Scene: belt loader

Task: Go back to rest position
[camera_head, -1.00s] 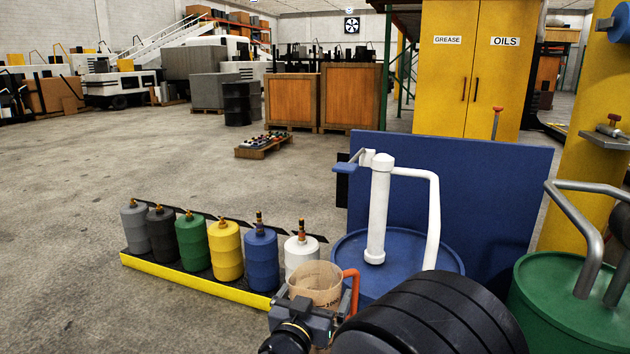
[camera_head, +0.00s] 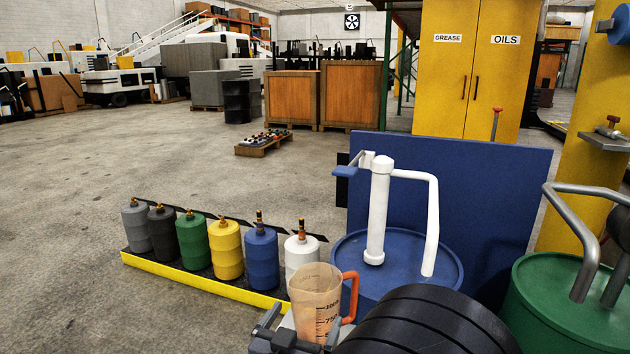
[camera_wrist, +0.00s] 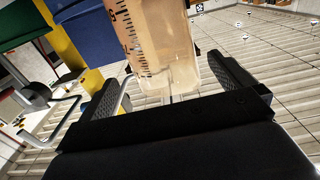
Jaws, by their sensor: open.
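A translucent tan measuring jug (camera_head: 314,297) with an orange handle (camera_head: 350,296) stands upright at the lower middle of the head view, in front of the white container. Its base is hidden there. My gripper (camera_head: 300,331) is at the bottom edge, low in front of the jug, partly cut off. In the wrist view the open fingers of my gripper (camera_wrist: 160,92) spread to either side, and the jug (camera_wrist: 155,40) with its dark scale marks shows beyond them. The fingers look clear of the jug's wall. I cannot tell what the jug rests on.
A blue drum (camera_head: 345,262) with a white pump (camera_head: 379,210) stands right of the jug, before a blue panel (camera_head: 490,190). A green drum (camera_head: 560,305) is further right. A yellow-edged tray (camera_head: 190,282) holds several coloured containers. Open floor (camera_head: 90,180) lies left.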

